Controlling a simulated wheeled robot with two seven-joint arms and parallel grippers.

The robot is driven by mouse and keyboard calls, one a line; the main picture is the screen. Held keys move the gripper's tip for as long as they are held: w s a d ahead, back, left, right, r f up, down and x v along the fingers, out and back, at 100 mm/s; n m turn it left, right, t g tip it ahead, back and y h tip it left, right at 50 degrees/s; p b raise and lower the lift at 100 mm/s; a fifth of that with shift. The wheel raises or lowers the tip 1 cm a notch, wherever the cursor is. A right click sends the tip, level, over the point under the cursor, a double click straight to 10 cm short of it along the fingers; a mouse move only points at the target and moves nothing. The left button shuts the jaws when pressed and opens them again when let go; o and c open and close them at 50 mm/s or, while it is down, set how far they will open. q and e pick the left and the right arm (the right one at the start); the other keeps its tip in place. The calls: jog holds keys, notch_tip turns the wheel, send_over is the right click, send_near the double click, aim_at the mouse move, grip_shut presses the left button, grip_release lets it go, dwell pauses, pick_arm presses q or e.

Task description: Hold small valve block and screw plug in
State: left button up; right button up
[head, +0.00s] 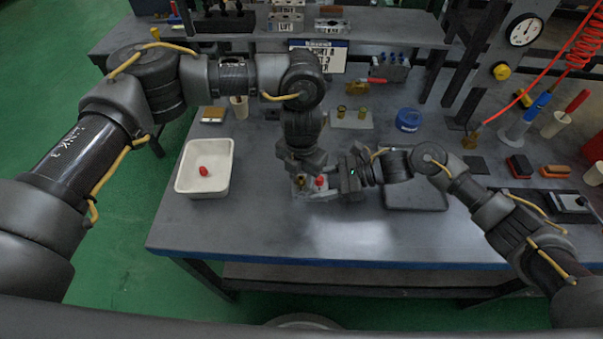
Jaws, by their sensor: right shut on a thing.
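The small valve block (312,193) is a small light grey piece near the middle of the table, mostly hidden between my grippers. A red plug (320,181) shows on top of it, and a small brass-coloured spot shows to its left. My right gripper (333,189) reaches in level from the right and is shut on the block's right side. My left gripper (301,175) points down right over the block's left part. Its fingertips are too small and hidden to tell open from shut. Another red plug (204,171) lies in the white tray (183,183) at the left.
Brass fittings (342,112) stand on a grey plate behind the grippers. A blue round container (408,120), a dark grey tray (416,206) and a red-handled tool (377,80) are nearby. A gauge stand (524,31) rises at the back right. The table front is clear.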

pick_arm(q)
jog(key=shift+n, duration=0.4)
jog(key=shift+c, duration=0.3)
jog(key=c, duration=0.7)
jog(key=m, duration=0.5)
jog(key=shift+m, duration=0.4)
grip_shut()
jog(key=m, duration=1.6)
jog(key=shift+s, duration=0.1)
